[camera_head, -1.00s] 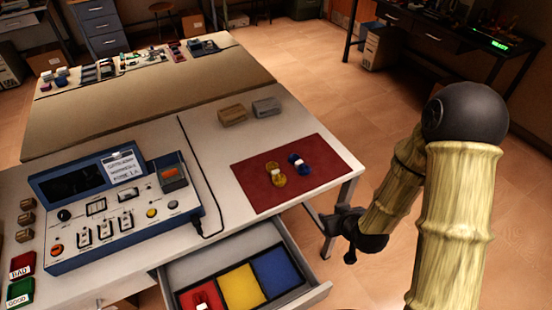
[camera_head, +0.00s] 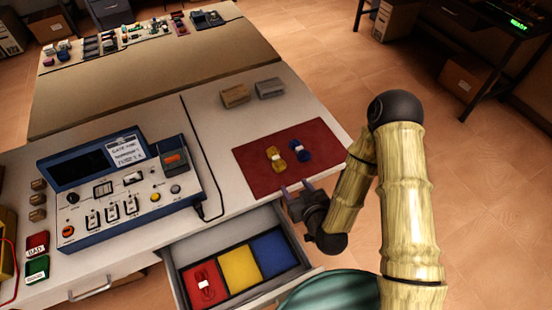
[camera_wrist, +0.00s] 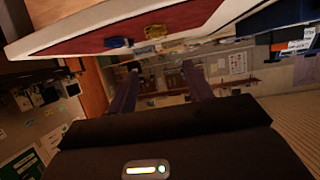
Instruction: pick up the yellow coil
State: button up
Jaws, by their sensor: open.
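The yellow coil (camera_head: 275,157) lies on a red mat (camera_head: 250,180) on the white table, just left of a blue coil (camera_head: 300,150). In the wrist view the yellow coil (camera_wrist: 155,31) shows near the top, on the mat's edge-on surface, with the blue coil (camera_wrist: 118,42) to its left. My gripper (camera_head: 296,187) is at the mat's front edge, close to the coils but apart from them. In the wrist view its two fingers (camera_wrist: 160,80) stand wide apart with nothing between them.
Below the mat, an open drawer (camera_head: 179,285) has red, yellow and blue compartments; a red coil (camera_head: 205,284) lies in the red one. A blue test device (camera_head: 120,185) stands left. Two small boxes (camera_head: 235,95) sit behind the mat.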

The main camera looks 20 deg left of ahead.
jog(key=w+a+f+b, duration=0.1)
jog(key=w+b, duration=0.1)
jog(key=b, duration=0.4)
jog(key=shift+a+f+b, duration=0.1)
jog(key=shift+b, duration=0.2)
jog(key=b, duration=0.3)
jog(key=shift+w+a+f, duration=0.1)
jog(key=shift+a+f, duration=0.05)
jog(key=shift+a, duration=0.1)
send_near(277, 159)
jog(key=shift+x, duration=1.15)
jog(key=shift+w+a+f, duration=0.2)
jog(key=shift+w+a, duration=0.1)
jog(key=shift+a, duration=0.15)
jog(key=shift+w, duration=0.1)
jog(key=x, duration=0.5)
jog(key=shift+w+a+f, duration=0.15)
jog(key=shift+a, duration=0.1)
